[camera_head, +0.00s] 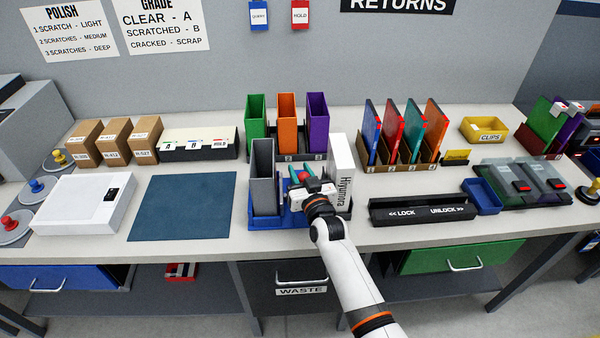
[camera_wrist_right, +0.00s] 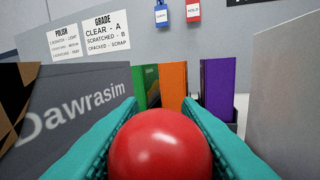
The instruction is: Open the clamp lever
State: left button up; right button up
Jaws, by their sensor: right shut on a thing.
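The clamp lever's red ball knob (camera_head: 303,177) shows at the centre of the bench, above a blue base (camera_head: 283,222). My right gripper (camera_head: 302,173) is shut on this knob, with a teal finger on each side. In the right wrist view the red knob (camera_wrist_right: 160,145) fills the space between the teal fingers of the gripper (camera_wrist_right: 160,138). The lever's arm and pivot are hidden behind the knob, the gripper and my wrist. My left gripper is in neither view.
A grey upright case (camera_head: 264,160) stands left of the gripper and a white box (camera_head: 341,158) close right. Green, orange (camera_head: 287,120) and purple holders stand behind. A blue mat (camera_head: 182,206) lies left; a black lock/unlock tray (camera_head: 422,211) lies right.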

jog(key=shift+s+d+f, duration=0.1)
jog(key=shift+d+f, duration=0.05)
jog(key=shift+f, duration=0.5)
jog(key=o, duration=0.9)
jog(key=shift+o, duration=0.2)
jog(key=shift+w+d+r, duration=0.1)
jog(key=shift+w+d, duration=0.05)
jog(key=shift+w, duration=0.15)
jog(key=shift+s+r, duration=0.15)
jog(key=shift+s, duration=0.3)
jog(key=b+v, duration=0.1)
jog(key=v, duration=1)
jog(key=shift+b, duration=0.4)
jog(key=shift+s, duration=0.1)
